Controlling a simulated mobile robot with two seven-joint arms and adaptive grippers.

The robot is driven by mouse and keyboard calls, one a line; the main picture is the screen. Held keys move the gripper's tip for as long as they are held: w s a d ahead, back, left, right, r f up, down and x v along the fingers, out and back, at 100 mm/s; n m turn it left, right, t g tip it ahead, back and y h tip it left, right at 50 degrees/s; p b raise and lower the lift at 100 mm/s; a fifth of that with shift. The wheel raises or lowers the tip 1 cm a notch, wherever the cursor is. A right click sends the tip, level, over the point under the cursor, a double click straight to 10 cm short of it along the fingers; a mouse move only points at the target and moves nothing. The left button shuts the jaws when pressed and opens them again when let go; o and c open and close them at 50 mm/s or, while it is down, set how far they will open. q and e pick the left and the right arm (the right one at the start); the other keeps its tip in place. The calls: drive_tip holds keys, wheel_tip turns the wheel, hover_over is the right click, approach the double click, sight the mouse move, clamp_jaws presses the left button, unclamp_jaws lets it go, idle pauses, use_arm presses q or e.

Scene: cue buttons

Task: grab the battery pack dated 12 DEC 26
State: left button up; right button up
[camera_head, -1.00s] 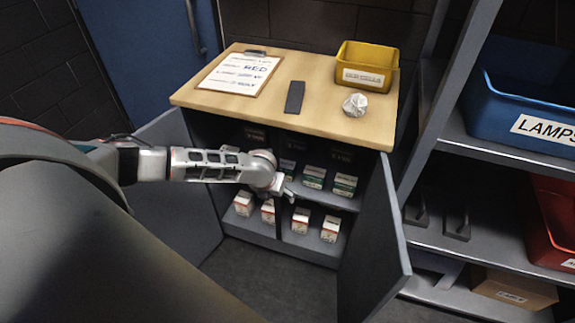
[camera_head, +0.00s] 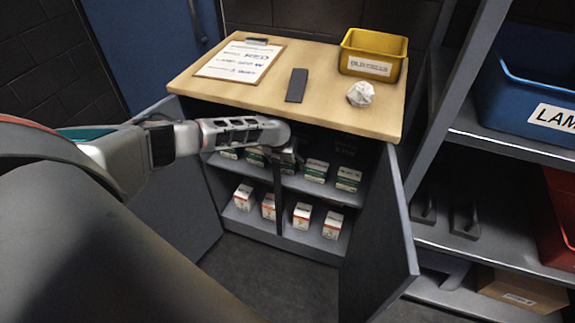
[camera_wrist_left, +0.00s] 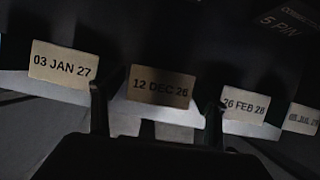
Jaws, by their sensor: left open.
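The battery pack dated 12 DEC 26 (camera_wrist_left: 160,86) is in the middle of the left wrist view, a pale box with a tan label. A pack marked 03 JAN 27 (camera_wrist_left: 63,65) stands to its left and one marked 26 FEB 28 (camera_wrist_left: 246,105) to its right. My left gripper (camera_wrist_left: 155,118) is open, its dark fingers appearing on either side of the 12 DEC 26 pack; I cannot tell how deep they reach. In the head view my left gripper (camera_head: 290,155) is at the cabinet's upper opening, partly in shadow. My right gripper is not in view.
The wooden cabinet top (camera_head: 225,90) overhangs the opening. Green-and-white boxes (camera_head: 316,170) stand on the upper shelf, red-and-white boxes (camera_head: 302,215) below. The open right door (camera_head: 380,230) stands to the right. A yellow bin (camera_head: 373,55) and clipboard (camera_head: 240,60) lie on top.

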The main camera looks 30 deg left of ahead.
use_arm(q)
drive_tip(key=shift+a+f, duration=0.1)
drive_tip(key=shift+f, duration=0.4)
drive_tip(key=c, duration=1.4)
drive_tip(key=shift+o, duration=0.2)
drive_tip(key=shift+r, duration=0.1)
drive_tip(key=shift+r, duration=0.1)
